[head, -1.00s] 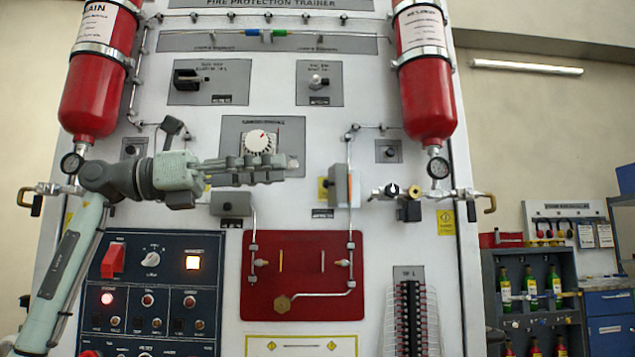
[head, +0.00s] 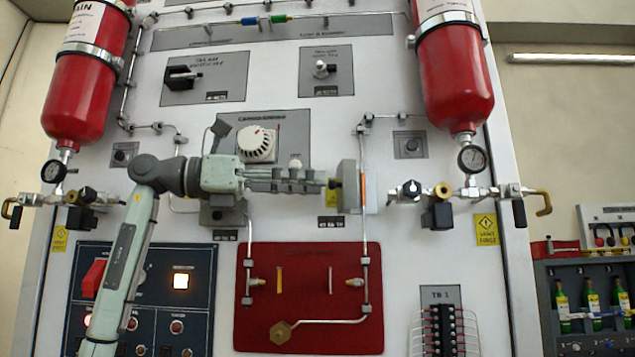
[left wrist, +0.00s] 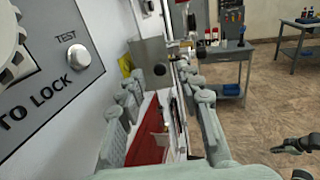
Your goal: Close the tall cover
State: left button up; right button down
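The tall cover seems to be the grey upright plate (head: 349,187) standing out from the panel right of centre, with an orange strip beside it. In the left wrist view a grey box-like part (left wrist: 148,58), seemingly the same fitting, lies ahead between the fingers. My left gripper (head: 328,183) points right, its tips close to the plate's left side; contact cannot be told. In the left wrist view its fingers (left wrist: 163,108) are apart with nothing between them. A dark jointed shape (left wrist: 300,146) at lower right may be my right gripper; its fingers are unclear.
A round white dial (head: 257,144) sits behind my left gripper. Below are a red plate (head: 309,260) with thin pipes and a dark control panel (head: 140,290). Pipes run beside the plate. Red cylinders (head: 452,85) hang on both sides; a valve (head: 411,190) stands to the right.

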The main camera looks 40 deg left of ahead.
pick_arm(q)
jog(key=shift+x, duration=0.9)
grip_shut()
